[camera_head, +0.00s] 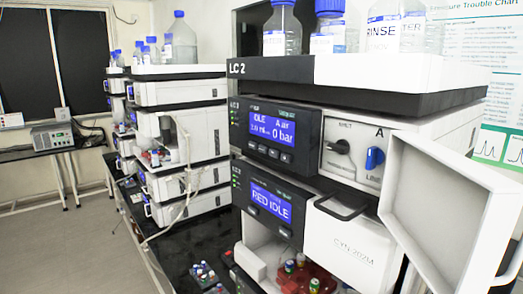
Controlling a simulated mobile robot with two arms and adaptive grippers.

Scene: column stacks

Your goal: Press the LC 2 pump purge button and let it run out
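The LC 2 stack (285,72) stands in the right half of the head view, with "LC 2" on its top tray. To the right of the display are a black knob (340,146) and a blue knob (375,158) under the letter A. Neither of my grippers is in view.
Below the pump, a module display (271,204) reads RED IDLE, above an opening with a red vial rack (308,277). A white open panel (447,215) juts out at right. Bottles (282,28) stand on top.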

